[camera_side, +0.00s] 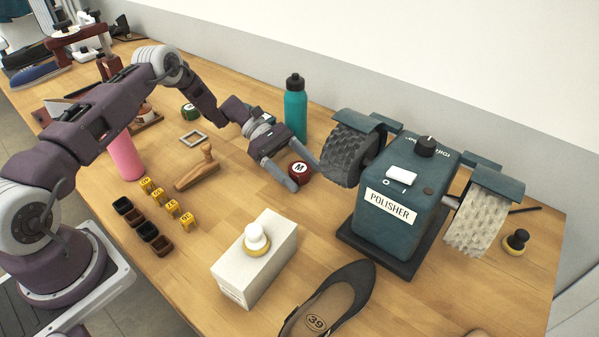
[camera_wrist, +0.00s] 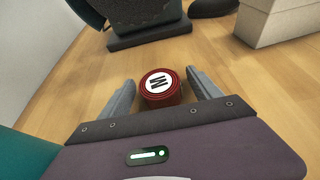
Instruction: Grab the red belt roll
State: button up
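The red belt roll (camera_side: 299,171) stands on the wooden table, left of the polisher. It has a white disc marked M on top. In the wrist view the red belt roll (camera_wrist: 160,87) sits between the two grey fingers of my gripper (camera_wrist: 162,88). Gaps show on both sides, and the fingers look apart from the roll. In the side view my gripper (camera_side: 297,176) is low over the table at the roll. One finger shows in front of it and the other is partly hidden.
A teal bottle (camera_side: 295,108) stands just behind my gripper. The polisher (camera_side: 398,205) with its dark brush wheel (camera_side: 346,152) is close on the right. A white box (camera_side: 257,262) and a dark shoe (camera_side: 335,298) lie nearer the front. A wooden tool (camera_side: 197,170) lies to the left.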

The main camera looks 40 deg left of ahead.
jog(key=c, duration=1.4)
jog(key=shift+r, duration=0.1)
